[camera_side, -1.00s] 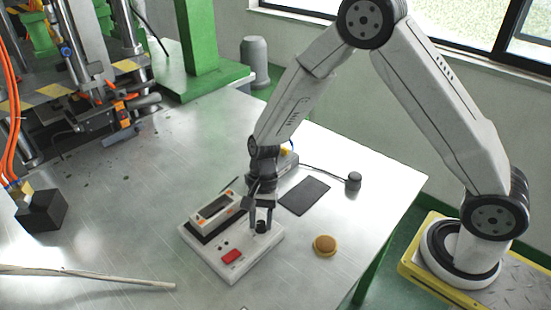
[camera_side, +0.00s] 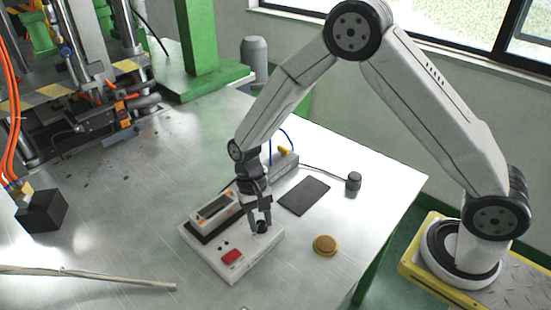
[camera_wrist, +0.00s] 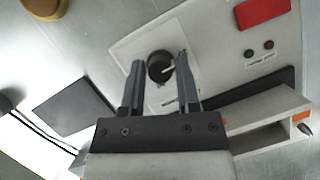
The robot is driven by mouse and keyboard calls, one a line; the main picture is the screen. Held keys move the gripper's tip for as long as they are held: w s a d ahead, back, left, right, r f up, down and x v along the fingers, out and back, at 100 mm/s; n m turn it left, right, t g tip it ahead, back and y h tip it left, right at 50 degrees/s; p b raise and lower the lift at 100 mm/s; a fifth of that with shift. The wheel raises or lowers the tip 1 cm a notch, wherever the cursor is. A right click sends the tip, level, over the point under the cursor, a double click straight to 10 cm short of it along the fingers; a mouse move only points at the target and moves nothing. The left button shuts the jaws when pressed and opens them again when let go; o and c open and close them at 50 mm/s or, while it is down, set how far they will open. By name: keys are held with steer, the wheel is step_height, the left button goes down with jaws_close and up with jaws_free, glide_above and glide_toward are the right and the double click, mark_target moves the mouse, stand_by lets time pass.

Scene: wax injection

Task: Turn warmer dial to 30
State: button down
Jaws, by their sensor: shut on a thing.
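The warmer (camera_side: 240,262) is a white box on the metal table, with a red switch (camera_side: 232,257) on its top face. Its dial (camera_wrist: 160,66) is a round black knob with a pale pointer line, on a white plate. My gripper (camera_side: 260,226) points down over the dial (camera_side: 262,227) in the side view. In the wrist view my gripper (camera_wrist: 161,62) has one finger on each side of the dial, shut on it. The scale marks around the dial are too small to read.
A dark flat pad (camera_side: 304,195) and a tan round disc (camera_side: 325,244) lie right of the warmer. A pale stick (camera_side: 90,277) lies at front left. The table between is clear.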

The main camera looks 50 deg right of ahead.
steer(key=shift+c, duration=1.7)
jaws_free()
steer(key=v, duration=0.8)
steer(key=s+d+r+n+t+h, duration=0.1)
steer(key=s+d+r+n+t, duration=0.2)
steer(key=s+d+t, duration=0.3)
steer(key=s+d+n, duration=0.1)
steer(key=s+d, duration=0.3)
steer(key=s, duration=0.2)
steer(key=shift+s+d+r+t+h, duration=0.2)
steer(key=shift+s+r+t+h, duration=0.1)
steer(key=shift+r, duration=0.1)
